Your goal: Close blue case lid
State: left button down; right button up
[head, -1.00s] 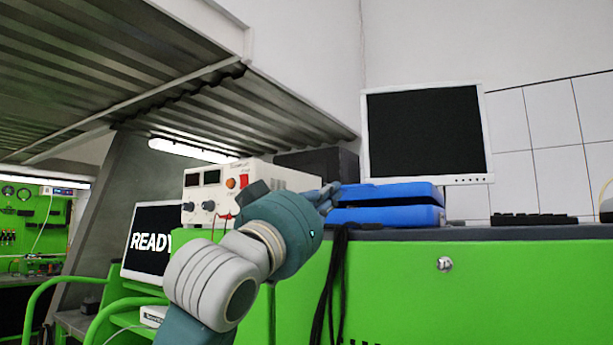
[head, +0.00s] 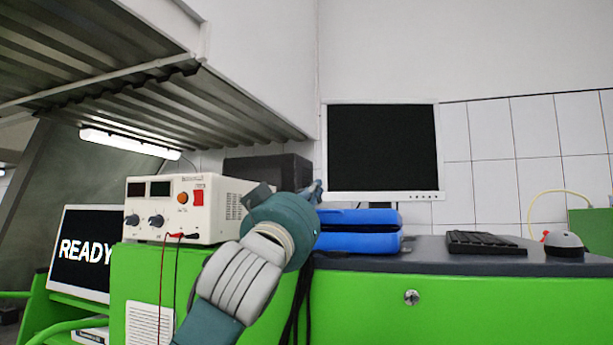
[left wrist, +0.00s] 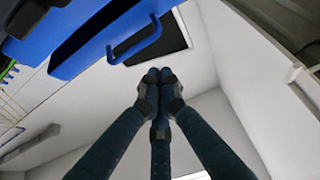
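The blue case (head: 360,243) sits on the dark countertop in the head view. Its lid (head: 360,217) lies nearly flat over the base, with a thin dark gap between them. My left gripper (head: 316,187) is at the lid's left end, with its fingers pointing up just above lid height; I cannot tell whether they touch it. In the left wrist view, the gripper's fingertips (left wrist: 158,76) meet with nothing between them. The case (left wrist: 90,35) with its blue handle (left wrist: 137,42) shows at upper left there, apart from the fingers. My right gripper is not in view.
A monitor (head: 382,150) stands behind the case. A power supply (head: 190,208) with cables is to the left, and a dark box (head: 268,170) is behind my gripper. A keyboard (head: 484,243) and mouse (head: 564,243) lie to the right on the countertop (head: 435,262).

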aim_at(318, 211)
pick_arm(q)
notch_tip(318, 211, down, 5)
jog(key=shift+s+a+f+b, duration=0.1)
jog(key=shift+s+f+b, duration=0.1)
jog(key=shift+b, duration=0.9)
jog(key=shift+r, duration=0.15)
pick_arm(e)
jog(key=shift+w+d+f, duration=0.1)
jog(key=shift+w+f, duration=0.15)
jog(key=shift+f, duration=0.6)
pick_arm(q)
jog(key=shift+r, duration=0.1)
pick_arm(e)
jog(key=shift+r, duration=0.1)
